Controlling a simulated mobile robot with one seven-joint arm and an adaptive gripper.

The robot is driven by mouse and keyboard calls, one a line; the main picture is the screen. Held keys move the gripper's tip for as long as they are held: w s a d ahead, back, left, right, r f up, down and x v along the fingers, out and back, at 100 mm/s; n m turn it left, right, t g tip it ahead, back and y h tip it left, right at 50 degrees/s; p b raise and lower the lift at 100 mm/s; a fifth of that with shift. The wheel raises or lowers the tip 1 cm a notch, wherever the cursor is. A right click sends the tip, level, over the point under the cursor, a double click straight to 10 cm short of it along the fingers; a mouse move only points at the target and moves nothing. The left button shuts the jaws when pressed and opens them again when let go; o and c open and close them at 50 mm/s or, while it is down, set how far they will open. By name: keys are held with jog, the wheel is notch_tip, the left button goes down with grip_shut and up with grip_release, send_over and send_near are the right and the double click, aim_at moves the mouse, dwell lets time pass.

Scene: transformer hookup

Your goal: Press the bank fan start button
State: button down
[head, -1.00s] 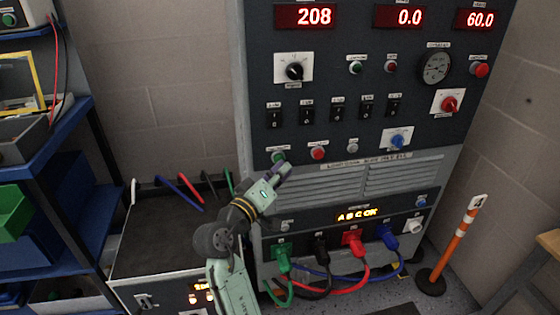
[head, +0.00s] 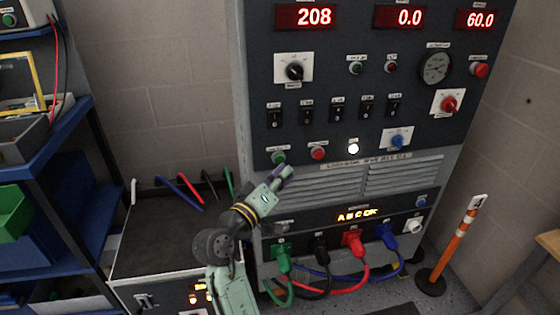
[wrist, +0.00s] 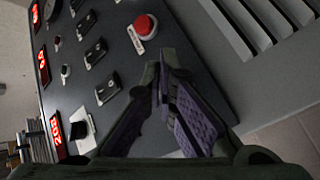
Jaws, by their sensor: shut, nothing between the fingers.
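A green button (head: 278,158) sits at the lower left of the grey panel, with a red button (head: 317,153) and a lit white lamp (head: 353,148) to its right. Their labels are too small to read. My gripper (head: 287,172) is shut and empty, just below and right of the green button in the head view, apart from it in the picture. In the wrist view the closed fingers (wrist: 163,85) point at the panel; the red button (wrist: 145,25) shows beyond them, and I cannot see the green button there.
Above are several black switches (head: 338,109), a black knob (head: 295,71) and red displays reading 208, 0.0 and 60.0. Below are vents (head: 400,177) and green, black, red and blue plugged cables. A blue shelf (head: 60,135) stands left; an orange post (head: 459,240) stands right.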

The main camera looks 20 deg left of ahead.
jog(key=s+d, duration=0.3)
jog(key=s, duration=0.2)
jog(key=shift+d, duration=0.2)
dwell(0.8)
